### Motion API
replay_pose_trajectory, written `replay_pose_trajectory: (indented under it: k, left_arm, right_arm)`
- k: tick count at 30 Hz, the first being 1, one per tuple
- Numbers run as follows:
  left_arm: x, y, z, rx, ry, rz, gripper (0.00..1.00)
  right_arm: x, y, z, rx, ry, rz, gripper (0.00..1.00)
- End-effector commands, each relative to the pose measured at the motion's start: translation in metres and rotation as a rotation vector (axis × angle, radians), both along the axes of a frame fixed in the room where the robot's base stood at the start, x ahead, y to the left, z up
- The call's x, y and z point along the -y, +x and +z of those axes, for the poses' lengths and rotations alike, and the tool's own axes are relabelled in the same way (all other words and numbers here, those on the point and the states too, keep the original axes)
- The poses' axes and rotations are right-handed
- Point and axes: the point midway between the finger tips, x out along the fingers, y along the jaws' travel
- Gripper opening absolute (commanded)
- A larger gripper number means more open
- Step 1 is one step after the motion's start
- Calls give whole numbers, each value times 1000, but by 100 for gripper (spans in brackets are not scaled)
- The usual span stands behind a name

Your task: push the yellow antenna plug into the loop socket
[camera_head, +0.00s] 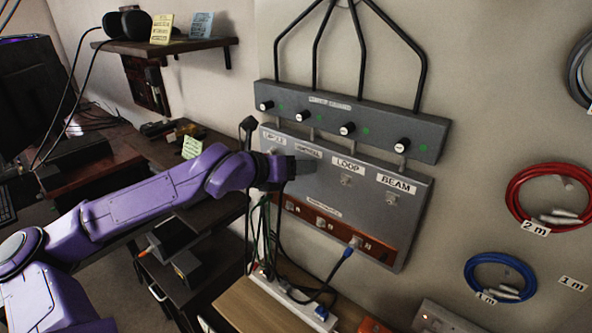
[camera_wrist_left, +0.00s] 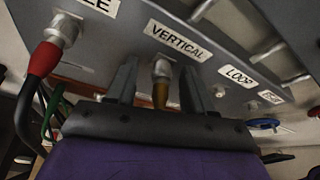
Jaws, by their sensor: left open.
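The yellow antenna plug (camera_wrist_left: 160,96) sits at the socket under the VERTICAL label, its metal collar against the panel. My left gripper (camera_wrist_left: 157,82) is open, with one finger on each side of the plug; contact is not clear. In the head view my left gripper (camera_head: 303,170) is in front of the grey panel (camera_head: 405,222), and it hides the plug. The loop socket (camera_head: 346,180), under the LOOP label, looks empty. It also shows in the left wrist view (camera_wrist_left: 219,91), right of the plug. My right gripper is not in view.
A red plug (camera_wrist_left: 44,60) is in the socket left of the yellow one. The beam socket (camera_head: 391,198) is to the right. A blue plug (camera_head: 348,252) is in the lower brown strip. Cables hang below the panel. Knobs line the box (camera_head: 378,123) above.

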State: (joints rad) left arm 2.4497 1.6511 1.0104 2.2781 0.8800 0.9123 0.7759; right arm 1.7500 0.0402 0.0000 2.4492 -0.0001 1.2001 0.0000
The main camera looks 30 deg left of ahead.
Motion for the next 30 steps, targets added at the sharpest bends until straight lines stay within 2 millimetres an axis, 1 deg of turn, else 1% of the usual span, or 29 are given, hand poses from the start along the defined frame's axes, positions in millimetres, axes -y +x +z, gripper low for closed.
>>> replay_pose_trajectory:
  k: [5,6,8,9,10,11,17,30]
  left_arm:
    - [1,1,1,0,0,-1,52]
    - [1,1,1,0,0,-1,49]
    - [1,1,1,0,0,-1,29]
    - [1,1,1,0,0,-1,16]
    - [1,0,1,0,0,-1,7]
    - [1,0,1,0,0,-1,0]
    - [1,0,1,-1,0,-1,0]
    - [-1,-15,1,-1,-2,0,0]
  right_arm:
    - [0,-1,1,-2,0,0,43]
    - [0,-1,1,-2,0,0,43]
    - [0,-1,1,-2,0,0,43]
    - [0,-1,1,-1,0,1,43]
    - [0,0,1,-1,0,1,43]
    - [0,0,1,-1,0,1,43]
    - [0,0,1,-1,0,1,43]
    - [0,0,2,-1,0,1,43]
